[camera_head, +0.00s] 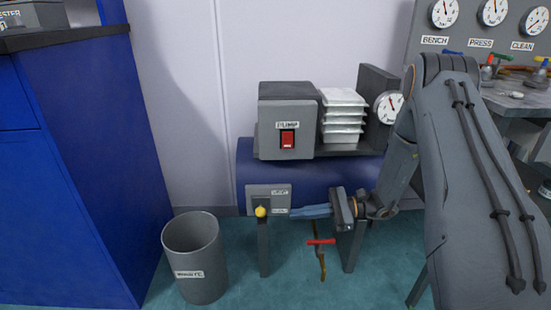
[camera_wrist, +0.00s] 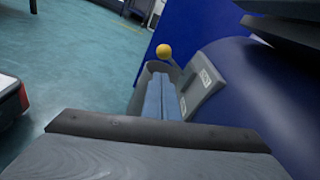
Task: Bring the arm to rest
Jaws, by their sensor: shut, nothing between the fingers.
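My gripper (camera_head: 294,213) is shut and empty, its blue fingers together and pointing left in the head view. The closed fingers also show in the wrist view (camera_wrist: 160,84). Their tips are close to a grey labelled box with a yellow knob (camera_head: 261,212) on the front of the blue tank; I cannot tell whether they touch it. The yellow knob also shows in the wrist view (camera_wrist: 164,50), just beyond the fingertips. My arm reaches down across the right side of the head view and hides part of the tank and bench.
The blue tank (camera_head: 245,170) carries a grey pump box (camera_head: 288,115) with a red switch. A waste bin (camera_head: 194,258) stands left, beside a blue cabinet (camera_head: 85,150). A red valve handle (camera_head: 321,242) hangs below my gripper. Gauges (camera_head: 494,11) line the panel at right.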

